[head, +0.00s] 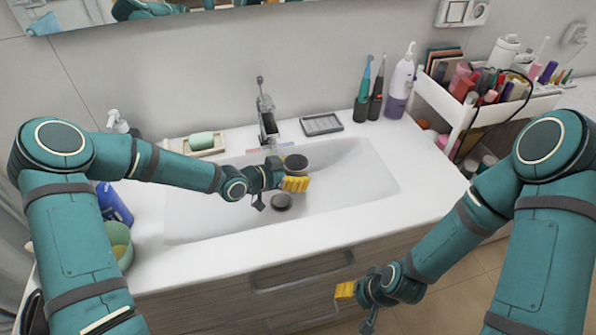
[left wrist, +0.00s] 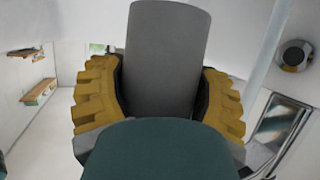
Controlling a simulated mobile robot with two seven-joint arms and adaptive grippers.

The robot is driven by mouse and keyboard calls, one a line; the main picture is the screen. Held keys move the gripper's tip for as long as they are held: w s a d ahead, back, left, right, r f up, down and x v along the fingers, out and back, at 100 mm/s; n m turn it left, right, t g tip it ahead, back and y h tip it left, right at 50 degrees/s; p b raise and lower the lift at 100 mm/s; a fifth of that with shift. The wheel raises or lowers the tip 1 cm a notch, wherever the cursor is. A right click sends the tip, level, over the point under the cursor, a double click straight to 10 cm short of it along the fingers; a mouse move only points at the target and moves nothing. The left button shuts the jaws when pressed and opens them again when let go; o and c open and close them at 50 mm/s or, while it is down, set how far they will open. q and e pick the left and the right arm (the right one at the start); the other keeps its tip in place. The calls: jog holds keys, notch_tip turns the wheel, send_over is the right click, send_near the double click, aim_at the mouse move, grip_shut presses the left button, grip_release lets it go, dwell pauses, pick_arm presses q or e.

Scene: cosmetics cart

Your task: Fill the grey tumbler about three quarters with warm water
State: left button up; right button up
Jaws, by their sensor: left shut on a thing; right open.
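The grey tumbler (left wrist: 165,60) stands between the yellow fingers of my left gripper (left wrist: 160,90) in the left wrist view, and they are shut on it. In the head view the tumbler (head: 295,163) shows its dark round top, and the left gripper (head: 293,183) holds it over the sink basin (head: 350,180), just right of and in front of the faucet (head: 267,120). The tumbler looks roughly upright. Its inside and water level cannot be made out. My right gripper (head: 346,290) is open and empty, low in front of the cabinet.
A soap dish with green soap (head: 202,141) and a grey tray (head: 322,124) lie behind the basin. Toothbrushes (head: 376,95) and a white-purple bottle (head: 400,82) stand at the back right. A crowded cart (head: 455,105) is at right. The drain (head: 281,201) lies below the tumbler.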

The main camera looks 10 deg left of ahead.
dwell(0.4)
pick_arm(q)
jog(key=w+a+p, duration=0.3)
jog(key=a+p, duration=0.2)
jog(key=shift+a+p, duration=0.2)
jog(key=shift+p, duration=0.15)
dwell(2.7)
jog(key=d+b, duration=0.1)
jog(key=s+d+b, duration=0.1)
jog(key=d+b, duration=0.1)
jog(key=s+d+b, duration=0.1)
jog(key=b, duration=0.1)
jog(key=shift+s+d+f, duration=0.15)
jog(key=shift+s+d, duration=0.1)
jog(key=shift+s+d+b, duration=0.25)
jog(key=shift+d+b, duration=0.2)
jog(key=shift+b, duration=0.05)
jog(key=s+d+r+p, duration=0.1)
jog(key=s+d+r, duration=0.1)
jog(key=s+r, duration=0.2)
jog(key=shift+s+r+p, duration=0.25)
jog(key=shift+r+p, duration=0.1)
jog(key=shift+r, duration=0.85)
